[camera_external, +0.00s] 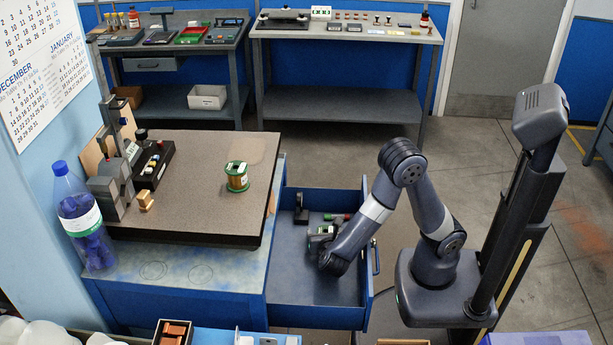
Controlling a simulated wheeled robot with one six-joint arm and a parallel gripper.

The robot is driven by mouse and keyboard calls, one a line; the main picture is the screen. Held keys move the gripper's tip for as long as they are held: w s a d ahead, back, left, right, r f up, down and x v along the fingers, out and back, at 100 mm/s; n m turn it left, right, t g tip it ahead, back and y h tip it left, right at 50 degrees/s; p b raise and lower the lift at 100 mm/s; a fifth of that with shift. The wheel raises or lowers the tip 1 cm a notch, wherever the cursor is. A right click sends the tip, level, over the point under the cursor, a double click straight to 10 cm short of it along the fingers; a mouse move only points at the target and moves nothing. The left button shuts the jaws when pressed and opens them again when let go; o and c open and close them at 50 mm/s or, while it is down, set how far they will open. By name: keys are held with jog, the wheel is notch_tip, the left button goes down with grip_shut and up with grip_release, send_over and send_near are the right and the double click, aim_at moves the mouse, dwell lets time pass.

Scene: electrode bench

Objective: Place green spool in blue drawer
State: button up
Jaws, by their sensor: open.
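The green spool (237,177), with green flanges and a copper-coloured winding, stands upright on the brown-topped board of the bench. The blue drawer (318,317) is pulled out to the right of the bench, its inside showing from above. My gripper (316,238) is open, over or inside the drawer, to the right of the spool and lower in the picture. It is apart from the spool. My wrist hides part of the drawer floor, and the fingertips are small and hard to make out.
A black device (152,165) stands left of the spool, and a blue bottle (84,220) stands at the bench's left. The board around the spool is clear.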

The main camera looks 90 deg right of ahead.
jog(key=shift+r, duration=0.15)
jog(key=shift+a+r, duration=0.1)
jog(key=shift+a, duration=0.2)
jog(key=v, duration=1.1)
jog(key=shift+s+a+p, duration=0.1)
jog(key=shift+a+p, duration=0.15)
jog(key=shift+p, duration=0.1)
